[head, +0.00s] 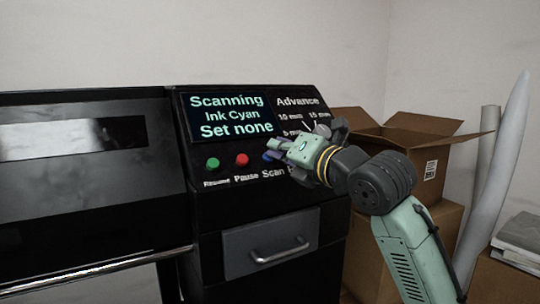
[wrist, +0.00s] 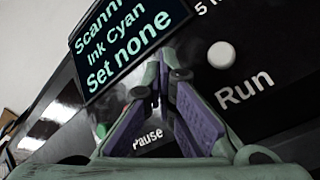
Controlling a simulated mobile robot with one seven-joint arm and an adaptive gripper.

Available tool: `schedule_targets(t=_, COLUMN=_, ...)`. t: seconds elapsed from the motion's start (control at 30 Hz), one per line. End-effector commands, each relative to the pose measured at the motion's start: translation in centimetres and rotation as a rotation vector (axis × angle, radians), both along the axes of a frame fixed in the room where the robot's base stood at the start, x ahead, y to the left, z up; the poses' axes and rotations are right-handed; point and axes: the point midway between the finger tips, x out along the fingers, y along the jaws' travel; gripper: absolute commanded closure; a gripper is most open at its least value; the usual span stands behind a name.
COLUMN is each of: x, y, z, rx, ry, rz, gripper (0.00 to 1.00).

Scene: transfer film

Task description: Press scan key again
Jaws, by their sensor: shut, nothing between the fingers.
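The black machine panel has a display (head: 228,116) reading "Scanning", "Ink Cyan", "Set none"; the wrist view shows the display too (wrist: 115,42). The "Scan" label (head: 273,173) sits right of "Pause". My gripper (head: 272,156) is at the panel just above this label, shut with nothing held. It covers the scan key's place, so I cannot tell whether the fingertips touch the key. In the wrist view my gripper's purple-padded fingers (wrist: 164,76) come together in front of the panel, between the "Pause" and "Run" labels.
A green button (head: 212,164) and a red button (head: 242,160) are left of my gripper. A white key (wrist: 221,54) sits above "Run". The advance dial (head: 322,131) is partly hidden. A drawer with a handle (head: 280,250) is below; cardboard boxes (head: 405,150) stand right.

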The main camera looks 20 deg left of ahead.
Motion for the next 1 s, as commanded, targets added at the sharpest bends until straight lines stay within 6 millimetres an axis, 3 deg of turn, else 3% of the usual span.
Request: schedule_targets(t=1.0, x=-1.2, y=-1.6, z=2.2, rx=0.0, ry=-0.001, rz=-0.001, gripper=1.0)
